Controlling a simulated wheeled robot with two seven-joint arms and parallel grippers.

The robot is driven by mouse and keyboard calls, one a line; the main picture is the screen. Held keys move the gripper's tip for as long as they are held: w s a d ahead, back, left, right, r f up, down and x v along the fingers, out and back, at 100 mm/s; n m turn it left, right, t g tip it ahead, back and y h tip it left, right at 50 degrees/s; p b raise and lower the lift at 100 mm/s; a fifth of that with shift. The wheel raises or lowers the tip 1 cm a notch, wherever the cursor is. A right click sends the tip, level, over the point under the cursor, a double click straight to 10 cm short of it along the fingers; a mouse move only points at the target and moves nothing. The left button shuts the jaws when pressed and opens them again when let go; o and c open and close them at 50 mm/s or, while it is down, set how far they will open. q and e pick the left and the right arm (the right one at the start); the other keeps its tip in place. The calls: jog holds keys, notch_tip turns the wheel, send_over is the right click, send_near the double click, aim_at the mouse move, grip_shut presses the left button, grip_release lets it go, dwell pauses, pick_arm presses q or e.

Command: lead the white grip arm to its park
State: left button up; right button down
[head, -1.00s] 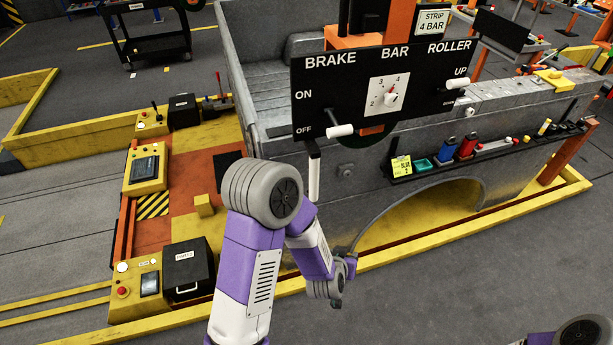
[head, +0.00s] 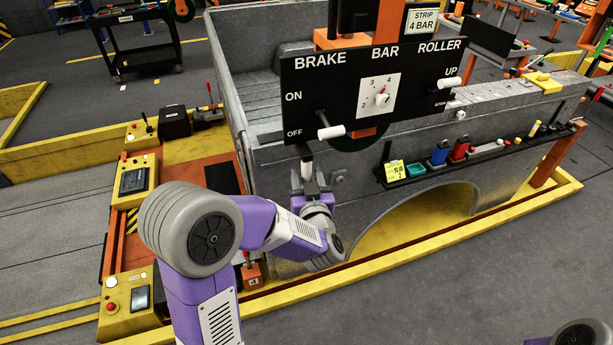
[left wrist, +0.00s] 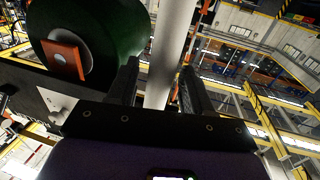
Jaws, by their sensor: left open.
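A white grip arm (head: 307,168) hangs upright below the black panel (head: 365,88), its upper part black. My left gripper (head: 308,183) is at its lower end, fingers pointing up. In the left wrist view the white bar (left wrist: 170,45) passes between the open fingers (left wrist: 160,75), with a gap visible on the right side; contact on the left is unclear. No spot marked as a park shows. My right gripper is out of view.
The panel carries a white BRAKE knob (head: 332,132) near OFF, a BAR dial (head: 382,99) and a white ROLLER knob (head: 449,82) near UP. The grey machine wall (head: 290,235) is close behind my gripper. A tool shelf (head: 480,155) lies to the right.

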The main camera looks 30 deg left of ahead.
pick_arm(q)
jog(key=shift+w+a, duration=0.2)
jog(key=shift+w, duration=0.05)
grip_shut()
jog(key=shift+f, duration=0.1)
